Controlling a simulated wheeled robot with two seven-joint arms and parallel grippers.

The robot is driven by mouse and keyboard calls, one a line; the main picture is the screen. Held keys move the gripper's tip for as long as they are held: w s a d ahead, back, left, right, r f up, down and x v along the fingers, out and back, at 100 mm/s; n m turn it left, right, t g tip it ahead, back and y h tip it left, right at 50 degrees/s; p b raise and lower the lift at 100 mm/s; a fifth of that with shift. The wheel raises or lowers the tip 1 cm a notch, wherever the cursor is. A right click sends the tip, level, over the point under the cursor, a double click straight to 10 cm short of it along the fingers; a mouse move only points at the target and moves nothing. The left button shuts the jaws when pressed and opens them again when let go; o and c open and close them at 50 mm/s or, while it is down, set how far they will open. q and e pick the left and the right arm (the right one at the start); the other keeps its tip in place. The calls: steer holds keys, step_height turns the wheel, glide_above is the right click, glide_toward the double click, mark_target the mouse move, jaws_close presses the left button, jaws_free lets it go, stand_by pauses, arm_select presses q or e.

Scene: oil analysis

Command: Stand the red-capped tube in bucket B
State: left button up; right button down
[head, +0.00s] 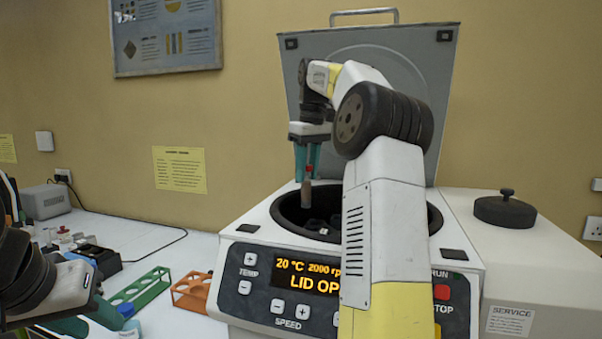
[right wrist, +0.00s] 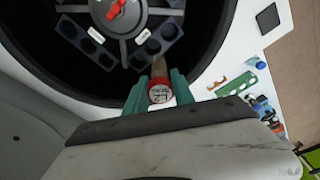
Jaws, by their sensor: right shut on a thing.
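My right gripper (head: 307,160) is shut on the red-capped tube (head: 306,193), which hangs upright over the open centrifuge bowl (head: 285,213). In the right wrist view the red cap (right wrist: 160,91) sits between the teal fingers, and the tube's brownish lower end (right wrist: 153,46) points towards a dark bucket (right wrist: 168,38) of the rotor. Another bucket (right wrist: 76,32) is on the rotor's left side. Both have small white labels that I cannot read, so I cannot tell which is B. My left gripper (head: 88,318) is low at the left, partly cut off and away from the tube.
The centrifuge lid (head: 435,90) stands open behind the bowl. A red knob (right wrist: 116,9) is at the rotor's centre. A green rack (head: 140,289) and an orange rack (head: 191,292) stand left of the machine. A black round lid (head: 504,211) lies at the right.

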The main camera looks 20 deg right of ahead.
steer(key=shift+d+f, duration=0.5)
steer(key=shift+d, duration=0.15)
step_height(320, 180, down, 11)
stand_by(0.4)
steer(key=c, duration=1)
jaws_free()
steer(key=shift+r, duration=0.1)
step_height(320, 180, up, 8)
steer(key=s, duration=0.1)
steer(key=shift+d+f, duration=0.15)
steer(key=shift+f, duration=0.05)
